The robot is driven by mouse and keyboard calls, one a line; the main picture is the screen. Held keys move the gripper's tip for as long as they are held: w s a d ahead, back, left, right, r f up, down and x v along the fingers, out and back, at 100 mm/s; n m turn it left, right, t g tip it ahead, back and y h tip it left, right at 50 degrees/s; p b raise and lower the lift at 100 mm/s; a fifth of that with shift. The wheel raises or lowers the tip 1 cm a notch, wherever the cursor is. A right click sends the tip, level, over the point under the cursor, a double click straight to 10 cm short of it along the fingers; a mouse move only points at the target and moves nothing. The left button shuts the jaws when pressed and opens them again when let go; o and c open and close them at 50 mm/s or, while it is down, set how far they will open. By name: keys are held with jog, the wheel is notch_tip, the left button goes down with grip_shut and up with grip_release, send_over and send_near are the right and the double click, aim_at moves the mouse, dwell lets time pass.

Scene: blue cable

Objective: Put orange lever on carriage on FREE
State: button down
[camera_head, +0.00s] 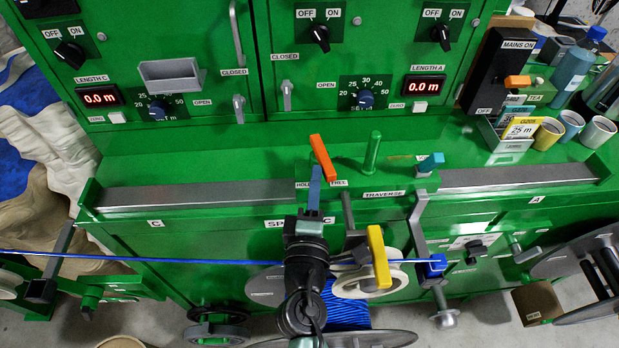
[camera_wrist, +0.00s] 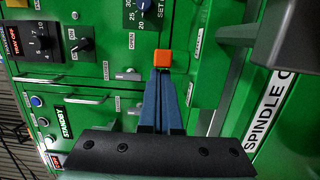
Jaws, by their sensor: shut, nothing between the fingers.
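The orange lever (camera_head: 322,158) stands on the green carriage (camera_head: 365,177) on the rail, its top tilted to the left in the head view. The HOLD label (camera_head: 303,185) is at the left of its foot and the FREE label (camera_head: 339,183) at the right. My gripper (camera_head: 316,170) is shut and empty, its blue-grey fingertips just at the left of the lever's lower part. In the wrist view the orange lever's end (camera_wrist: 163,57) shows right at my fingertips (camera_wrist: 162,72). I cannot tell whether they touch. The lever's foot is partly hidden.
A green post (camera_head: 372,152) and a blue knob (camera_head: 431,161) stand at the right on the carriage. A yellow handle (camera_head: 379,256) is in front, beside my wrist. A blue cable (camera_head: 150,259) runs across below. The rail (camera_head: 190,195) at the left is clear.

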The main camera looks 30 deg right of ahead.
jog(key=shift+s+d, duration=0.4)
jog(key=shift+d, duration=0.3)
jog(key=shift+s+d, duration=0.1)
jog(key=shift+d, duration=0.1)
jog(key=shift+a, duration=0.1)
